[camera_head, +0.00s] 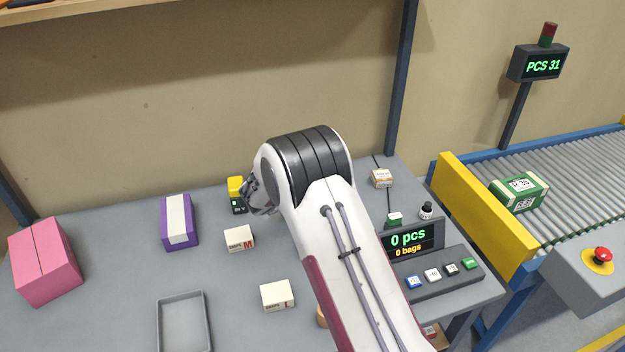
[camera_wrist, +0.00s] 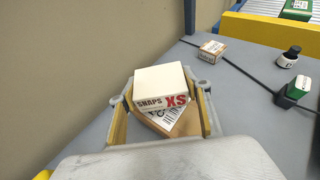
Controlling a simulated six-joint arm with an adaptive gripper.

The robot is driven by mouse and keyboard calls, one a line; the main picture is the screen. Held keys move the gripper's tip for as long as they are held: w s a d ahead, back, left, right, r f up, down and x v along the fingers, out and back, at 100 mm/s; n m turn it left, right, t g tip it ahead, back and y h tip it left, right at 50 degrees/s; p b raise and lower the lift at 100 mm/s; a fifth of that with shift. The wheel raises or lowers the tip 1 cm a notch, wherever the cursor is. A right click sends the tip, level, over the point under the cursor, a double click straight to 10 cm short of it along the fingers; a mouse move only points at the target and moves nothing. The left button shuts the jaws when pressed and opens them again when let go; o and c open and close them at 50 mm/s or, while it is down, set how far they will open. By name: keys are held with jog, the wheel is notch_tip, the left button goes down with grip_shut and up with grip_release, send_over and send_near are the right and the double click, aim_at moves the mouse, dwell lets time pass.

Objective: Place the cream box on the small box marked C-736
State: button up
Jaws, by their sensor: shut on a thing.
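In the wrist view, my gripper (camera_wrist: 163,108) has its two tan fingers on either side of a cream box (camera_wrist: 160,78) printed "SNAPS" and a red "XS". It is shut on this box. Directly below the cream box is a brown small box (camera_wrist: 150,122) with a white barcode label; its marking is mostly covered, so I cannot read it as C-736. I cannot tell whether the two boxes touch. In the head view my arm hides both boxes, and only part of my gripper's side shows.
Two other cream boxes (camera_head: 240,239) (camera_head: 277,296), a purple box (camera_head: 178,221), a pink box (camera_head: 45,262) and a grey tray (camera_head: 184,321) are on the table. A brown box (camera_head: 381,178), a bottle (camera_head: 426,211) and a counter display (camera_head: 408,240) stand right of my arm.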

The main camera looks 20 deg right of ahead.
jog(key=shift+f, duration=1.85)
jog(key=shift+f, duration=0.1)
jog(key=o, duration=1.2)
jog(key=shift+c, duration=0.2)
jog(key=shift+s+a+r, duration=0.3)
jog(key=shift+a, duration=0.05)
jog(key=v, duration=1.1)
